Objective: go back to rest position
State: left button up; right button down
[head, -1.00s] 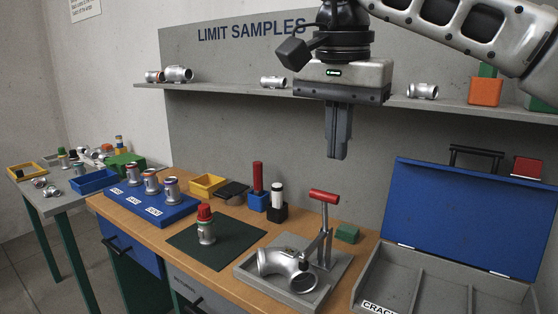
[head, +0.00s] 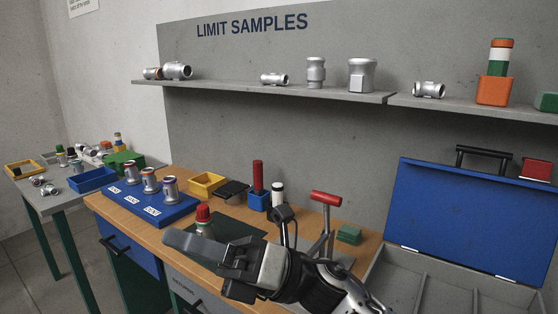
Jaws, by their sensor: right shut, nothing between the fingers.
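My right gripper (head: 186,243) is shut and empty. It hangs low over the front of the workbench, with its fingers pointing left. It hides part of the dark green mat (head: 226,223) and most of the toggle clamp fixture. The red-capped fitting (head: 203,214) on the mat shows behind the gripper, its lower part hidden. The clamp's red handle (head: 326,198) shows beyond my right arm. The elbow casting seen earlier in the fixture is hidden now. My left gripper is not in view.
A shelf (head: 240,89) with several metal fittings runs along the back panel. An open blue case (head: 455,215) stands at the right. A blue block (head: 150,212) with several fittings is at the bench's left. A side table (head: 50,205) stands further left.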

jog(key=w+d+f+m+t+h, duration=0.3)
jog(key=d+f+m+t+h, duration=0.4)
jog(key=m+t, duration=0.65)
jog(key=w+d+f+m+t+h, duration=0.2)
jog(key=d+f+m+t+h, duration=0.5)
jog(key=m, duration=1.1)
jog(key=s+d+f+m+g+h, duration=0.2)
jog(key=s+d+f+m, duration=0.1)
jog(key=f, duration=0.4)
jog(key=s+d+f+m+g+h, duration=0.2)
jog(key=s+d+f+m, duration=0.2)
jog(key=s+f+m, duration=0.1)
jog(key=s+d+f+m+g+h, duration=0.2)
jog(key=s+f+m, duration=0.3)
jog(key=f, duration=0.5)
jog(key=shift+s+d+g, duration=0.5)
jog(key=shift+d+g, duration=0.05)
jog(key=shift+d, duration=0.2)
